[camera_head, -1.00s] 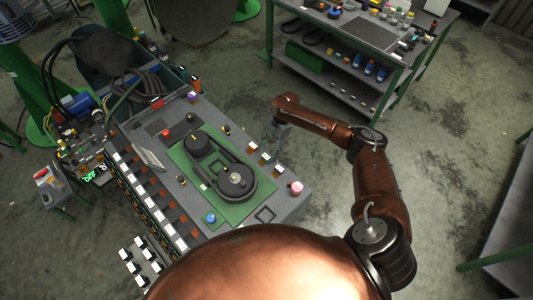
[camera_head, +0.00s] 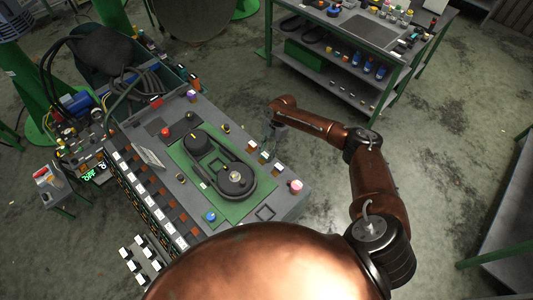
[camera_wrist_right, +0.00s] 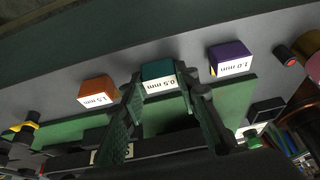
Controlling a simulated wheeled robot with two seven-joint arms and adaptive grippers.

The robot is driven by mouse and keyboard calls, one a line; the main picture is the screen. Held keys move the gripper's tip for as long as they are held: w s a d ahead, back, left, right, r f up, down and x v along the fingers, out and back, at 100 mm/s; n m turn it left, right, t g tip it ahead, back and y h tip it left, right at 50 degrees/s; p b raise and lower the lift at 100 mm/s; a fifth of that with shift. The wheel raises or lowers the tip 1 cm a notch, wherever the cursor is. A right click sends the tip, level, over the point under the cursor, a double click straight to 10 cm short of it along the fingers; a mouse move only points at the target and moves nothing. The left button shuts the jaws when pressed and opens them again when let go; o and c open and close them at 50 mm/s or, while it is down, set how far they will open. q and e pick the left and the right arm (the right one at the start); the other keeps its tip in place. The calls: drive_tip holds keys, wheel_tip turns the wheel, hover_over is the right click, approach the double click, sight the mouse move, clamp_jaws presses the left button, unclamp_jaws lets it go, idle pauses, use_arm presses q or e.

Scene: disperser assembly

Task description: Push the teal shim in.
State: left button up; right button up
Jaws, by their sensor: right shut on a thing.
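The teal shim (camera_wrist_right: 158,76) is a small block with a white "0.5 mm" label. In the right wrist view it stands at the edge of the grey console (camera_wrist_right: 45,117). My right gripper (camera_wrist_right: 160,78) has one finger on each side of it and is shut on it. How deep the shim sits cannot be told. My left gripper is not in view.
A green plate with a dark belt assembly (camera_head: 232,179) lies on the console. A workbench (camera_head: 365,35) stands at the back right.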

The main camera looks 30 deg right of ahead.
clamp_jaws()
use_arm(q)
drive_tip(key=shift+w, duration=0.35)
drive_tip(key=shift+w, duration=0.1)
use_arm(e)
drive_tip(key=shift+s+a+p, duration=0.25)
drive_tip(key=shift+a, duration=0.45)
drive_tip(key=shift+s+a+p, duration=0.25)
drive_tip(key=shift+a, duration=0.4)
drive_tip(key=o, duration=1)
unclamp_jaws()
drive_tip(key=shift+c, duration=0.2)
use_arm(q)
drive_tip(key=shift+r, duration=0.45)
use_arm(e)
drive_tip(key=v, duration=1.2)
